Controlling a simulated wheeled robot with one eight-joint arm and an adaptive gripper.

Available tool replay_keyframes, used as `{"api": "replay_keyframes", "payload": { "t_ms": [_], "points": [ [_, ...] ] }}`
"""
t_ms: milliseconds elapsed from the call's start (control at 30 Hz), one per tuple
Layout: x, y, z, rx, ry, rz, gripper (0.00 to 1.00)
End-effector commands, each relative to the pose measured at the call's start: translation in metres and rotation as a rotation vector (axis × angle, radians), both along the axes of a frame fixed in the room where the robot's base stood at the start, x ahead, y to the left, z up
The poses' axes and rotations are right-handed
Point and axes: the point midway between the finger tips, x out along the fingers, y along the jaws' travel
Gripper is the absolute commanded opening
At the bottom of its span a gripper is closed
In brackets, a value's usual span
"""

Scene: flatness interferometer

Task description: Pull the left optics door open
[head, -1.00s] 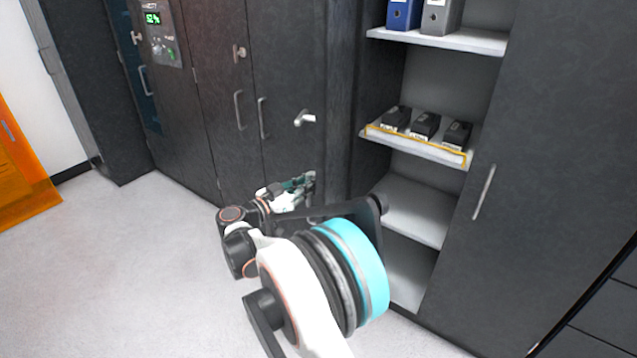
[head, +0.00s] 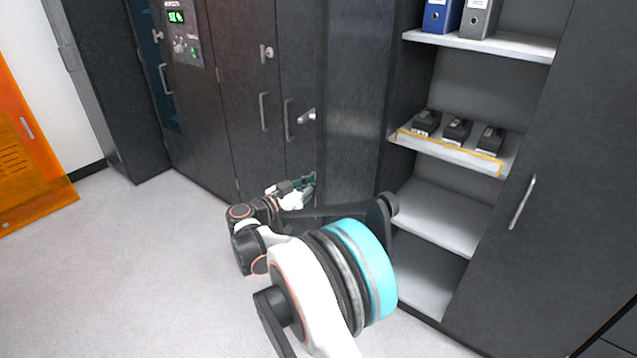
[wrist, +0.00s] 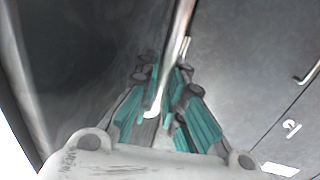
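The left optics door (head: 352,130) stands swung out from the open shelf cabinet. My gripper (head: 306,186) is at that free edge, low on the outer side, partly hidden. In the wrist view its teal fingers (wrist: 168,88) are closed about the metal bar handle (wrist: 181,40), which runs between them. The handle itself is hidden in the head view. The right door (head: 540,180) with its bar handle (head: 523,201) is closed.
Open shelves hold binders (head: 458,16) and several small black boxes (head: 457,131) on a yellow-edged shelf (head: 450,153). Closed dark cabinets with handles (head: 264,111) stand left of the open door. An orange panel (head: 28,160) is far left. The pale floor (head: 120,270) is clear.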

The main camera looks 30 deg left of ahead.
Motion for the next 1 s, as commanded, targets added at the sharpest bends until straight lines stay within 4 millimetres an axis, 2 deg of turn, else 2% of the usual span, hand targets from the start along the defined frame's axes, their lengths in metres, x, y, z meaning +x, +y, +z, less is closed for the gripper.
{"api": "replay_keyframes", "payload": {
  "t_ms": [467, 567, 1000],
  "points": [
    [-0.008, 0.004, -0.001, 0.0, 0.001, 0.003, 0.19],
    [-0.021, 0.007, -0.001, 0.0, 0.001, 0.004, 0.19],
    [-0.102, 0.03, -0.001, 0.001, 0.002, 0.007, 0.19]
  ]
}}
